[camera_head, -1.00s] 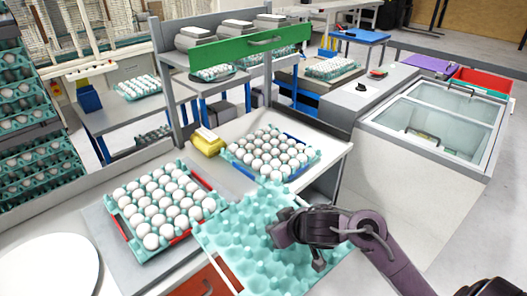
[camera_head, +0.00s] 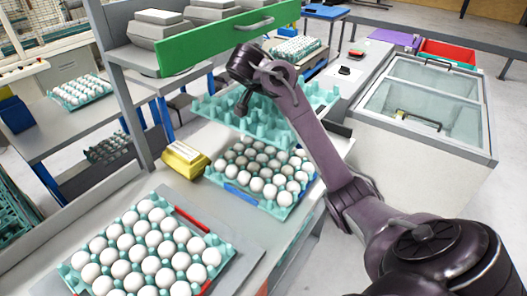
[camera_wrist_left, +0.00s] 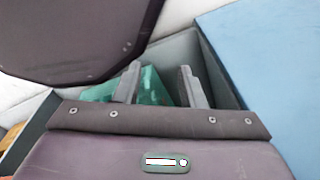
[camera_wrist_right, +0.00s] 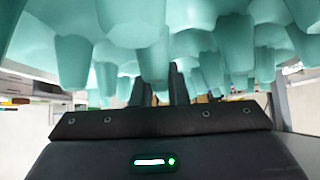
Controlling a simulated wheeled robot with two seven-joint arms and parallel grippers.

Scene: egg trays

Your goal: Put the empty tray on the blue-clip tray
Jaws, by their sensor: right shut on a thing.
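The empty teal tray (camera_head: 212,112) hangs in the air, slightly tilted, above the back part of the blue-clip tray (camera_head: 215,178), which is full of white eggs on the counter. The held tray partly hides the far eggs; a gap shows between the two trays at the front. My right gripper (camera_head: 243,98) is shut on the empty tray; its teal underside (camera_wrist_right: 150,55) fills the top of the right wrist view. My left gripper (camera_wrist_left: 160,85) shows only in the left wrist view, with its fingers apart and nothing held.
A red-clip tray of eggs (camera_head: 230,252) lies at the front left. A yellow box (camera_head: 185,160) stands beside the blue-clip tray. A green-fronted shelf (camera_head: 225,40) rises behind. A glass-topped chest (camera_head: 420,105) stands to the right.

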